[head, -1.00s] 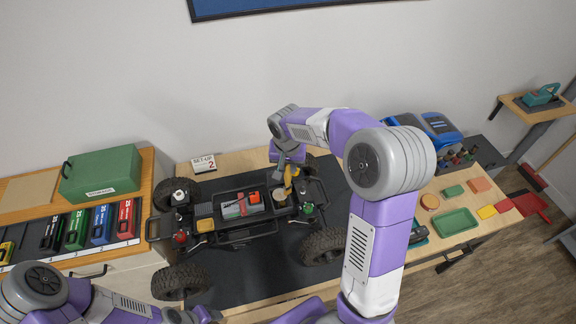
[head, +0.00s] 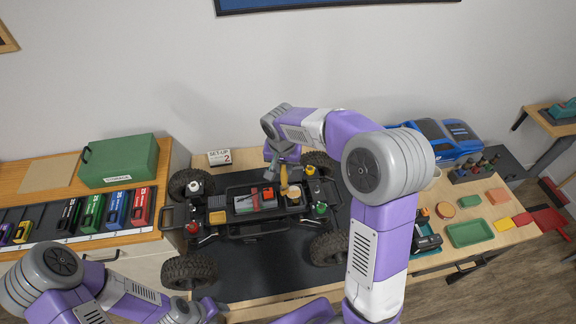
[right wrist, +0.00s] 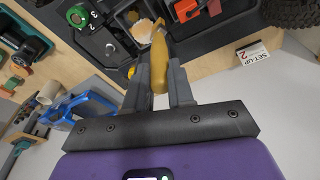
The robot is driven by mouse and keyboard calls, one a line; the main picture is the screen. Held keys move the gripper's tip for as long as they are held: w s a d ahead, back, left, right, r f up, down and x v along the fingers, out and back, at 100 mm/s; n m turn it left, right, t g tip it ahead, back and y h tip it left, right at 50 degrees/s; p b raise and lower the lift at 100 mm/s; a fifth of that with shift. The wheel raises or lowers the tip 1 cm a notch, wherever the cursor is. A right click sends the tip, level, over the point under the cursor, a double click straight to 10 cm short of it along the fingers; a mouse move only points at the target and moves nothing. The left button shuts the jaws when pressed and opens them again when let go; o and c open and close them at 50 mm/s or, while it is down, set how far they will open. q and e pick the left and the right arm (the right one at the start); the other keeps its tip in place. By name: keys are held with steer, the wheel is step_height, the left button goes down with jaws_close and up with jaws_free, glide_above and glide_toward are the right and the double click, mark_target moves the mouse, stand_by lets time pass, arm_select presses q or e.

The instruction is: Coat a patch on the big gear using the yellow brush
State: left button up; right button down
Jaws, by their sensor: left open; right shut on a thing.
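My right gripper (head: 283,168) is shut on the yellow brush (right wrist: 159,62), seen close up in the right wrist view. In the head view the brush (head: 284,180) is held over the right part of the black crawler chassis (head: 255,229). A pale round part (head: 294,192), perhaps the big gear, is right beside the brush; it also shows in the right wrist view (right wrist: 143,30), partly behind the brush. I cannot tell whether the bristles touch it. My left gripper (head: 208,309) is open and empty near the table's front edge.
Large black wheels (head: 190,271) stand at the chassis corners. A small yellow pot (head: 311,170) is right of my right gripper. A set-up card (head: 219,158) stands behind.

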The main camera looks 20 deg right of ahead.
steer(key=shift+w+d, duration=0.25)
steer(key=shift+w, duration=0.35)
steer(key=shift+s+d, duration=0.8)
steer(key=shift+d, duration=2.2)
steer(key=shift+w+a, duration=0.25)
steer(key=shift+a, duration=0.8)
steer(key=shift+w+a, duration=0.3)
steer(key=shift+a, duration=0.7)
steer(key=shift+w+a, duration=0.25)
steer(key=shift+a, duration=0.8)
steer(key=shift+r+p, duration=2.1)
steer(key=shift+r, duration=0.9)
